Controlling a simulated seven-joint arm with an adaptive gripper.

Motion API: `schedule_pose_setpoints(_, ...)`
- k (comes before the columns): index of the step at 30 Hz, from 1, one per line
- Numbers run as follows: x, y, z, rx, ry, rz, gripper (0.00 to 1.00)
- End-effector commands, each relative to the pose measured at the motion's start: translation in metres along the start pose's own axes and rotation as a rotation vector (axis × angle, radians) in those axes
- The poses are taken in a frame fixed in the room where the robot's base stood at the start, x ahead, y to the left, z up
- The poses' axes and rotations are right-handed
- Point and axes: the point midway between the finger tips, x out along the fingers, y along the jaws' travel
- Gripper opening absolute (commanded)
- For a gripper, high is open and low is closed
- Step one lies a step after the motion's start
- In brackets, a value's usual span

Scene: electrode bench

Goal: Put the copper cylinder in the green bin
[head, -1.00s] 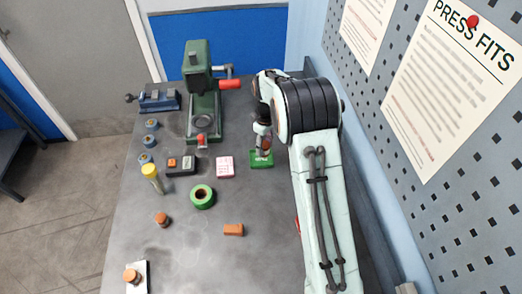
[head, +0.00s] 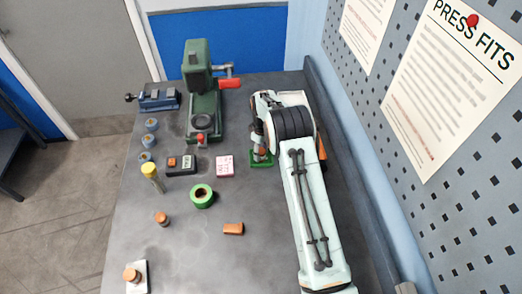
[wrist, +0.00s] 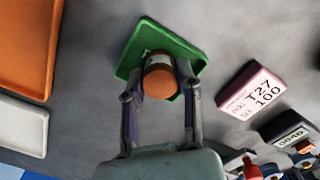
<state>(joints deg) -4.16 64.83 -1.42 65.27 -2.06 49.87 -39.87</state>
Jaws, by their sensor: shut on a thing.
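My gripper (wrist: 160,92) is shut on the copper cylinder (wrist: 162,82), whose round copper end faces the wrist camera, with a greyish band beyond it. The cylinder lies over the green bin (wrist: 140,50) in the wrist view, inside its outline; I cannot tell whether it touches the floor of the bin. In the head view the green bin (head: 254,164) is a small shallow tray right of the pink block, with my gripper (head: 261,148) just above it. My arm hides part of that area.
A pink labelled block (head: 224,166) and a green ring (head: 202,196) stand left of the bin. An orange tray (wrist: 25,45) and a white tray (wrist: 22,125) lie on its other side. A green press (head: 202,100) stands behind.

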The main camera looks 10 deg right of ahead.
Motion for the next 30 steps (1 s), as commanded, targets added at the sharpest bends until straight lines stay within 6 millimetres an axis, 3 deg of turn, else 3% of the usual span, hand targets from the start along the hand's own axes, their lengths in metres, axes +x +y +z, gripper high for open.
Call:
schedule_pose_setpoints(1, 0.000, 0.000, 0.000, 0.000, 0.000, 0.000, 0.41)
schedule_pose_setpoints(3, 0.000, 0.000, 0.000, 0.000, 0.000, 0.000, 0.58)
schedule_pose_setpoints(14, -0.004, 0.000, 0.000, 0.000, 0.001, 0.001, 0.58)
schedule_pose_setpoints(17, -0.018, 0.000, -0.001, 0.000, 0.001, 0.001, 0.58)
schedule_pose_setpoints(24, -0.073, 0.000, -0.001, 0.000, 0.004, 0.003, 0.58)
schedule_pose_setpoints(30, -0.110, 0.000, -0.001, -0.001, 0.002, 0.002, 0.58)
